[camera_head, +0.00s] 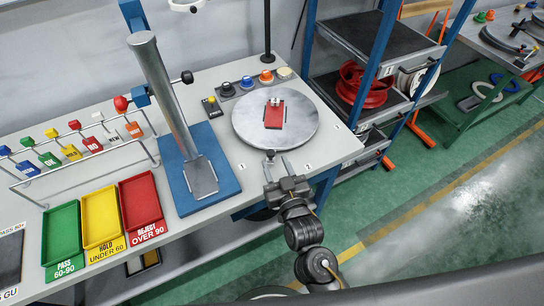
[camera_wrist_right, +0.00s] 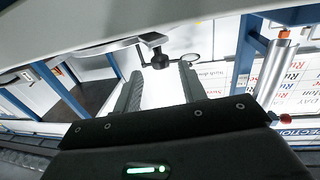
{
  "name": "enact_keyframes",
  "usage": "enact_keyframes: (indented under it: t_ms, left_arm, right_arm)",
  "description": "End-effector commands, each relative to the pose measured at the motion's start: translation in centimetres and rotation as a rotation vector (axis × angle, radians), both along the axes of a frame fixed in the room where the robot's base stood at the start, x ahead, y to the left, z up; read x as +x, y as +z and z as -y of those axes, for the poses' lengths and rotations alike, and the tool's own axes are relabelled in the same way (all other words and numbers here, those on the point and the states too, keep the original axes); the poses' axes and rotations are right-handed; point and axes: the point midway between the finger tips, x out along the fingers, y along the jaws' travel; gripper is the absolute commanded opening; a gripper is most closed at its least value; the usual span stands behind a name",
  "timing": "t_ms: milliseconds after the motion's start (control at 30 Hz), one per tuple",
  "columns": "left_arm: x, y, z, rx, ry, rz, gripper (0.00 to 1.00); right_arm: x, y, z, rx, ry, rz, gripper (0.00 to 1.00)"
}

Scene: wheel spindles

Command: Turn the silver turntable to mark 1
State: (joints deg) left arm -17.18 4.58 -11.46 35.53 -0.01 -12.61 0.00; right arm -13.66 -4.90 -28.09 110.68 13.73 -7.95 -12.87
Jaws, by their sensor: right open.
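The silver turntable (camera_head: 250,125) is a round disc on the grey bench, with a red plate (camera_head: 274,114) and small silver pieces on top. A small dark knob (camera_head: 270,154) sits at its front rim; it also shows in the right wrist view (camera_wrist_right: 157,50). My right gripper (camera_head: 277,163) is open just in front of that rim. In the right wrist view its two fingers (camera_wrist_right: 160,74) are spread, with the knob near their tips. I cannot tell whether they touch it. Small number marks lie on the bench around the disc, too small to read surely. My left gripper is not in view.
A tilted grey column on a blue base (camera_head: 226,184) stands left of the turntable. Coloured buttons (camera_head: 266,77) line its back. Green, yellow and red trays (camera_head: 62,236) are at the left. A shelf rack (camera_head: 385,87) stands at the right.

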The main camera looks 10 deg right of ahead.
Motion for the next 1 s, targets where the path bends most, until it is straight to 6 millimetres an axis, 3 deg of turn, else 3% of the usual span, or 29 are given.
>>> enact_keyframes:
  t_ms: [100, 300, 700, 867, 1000]
  left_arm:
    - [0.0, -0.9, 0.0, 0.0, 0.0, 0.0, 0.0]
    - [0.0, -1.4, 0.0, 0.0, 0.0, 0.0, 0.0]
    - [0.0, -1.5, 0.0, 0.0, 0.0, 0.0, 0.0]
    - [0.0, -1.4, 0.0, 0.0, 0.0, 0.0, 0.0]
    - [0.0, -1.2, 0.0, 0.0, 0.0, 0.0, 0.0]
  right_arm:
    - [-2.4, -0.3, 0.5, 0.001, 0.0, -0.001, 0.41]
    - [-5.0, -0.1, 1.1, 0.0, 0.0, 0.0, 0.41]
    - [-5.7, 0.1, 1.3, 0.001, 0.0, 0.001, 0.4]
    - [-4.4, 1.2, 1.8, -0.024, 0.007, 0.043, 0.19]
    - [-0.8, 2.5, 5.4, -0.18, 0.041, 0.149, 0.01]
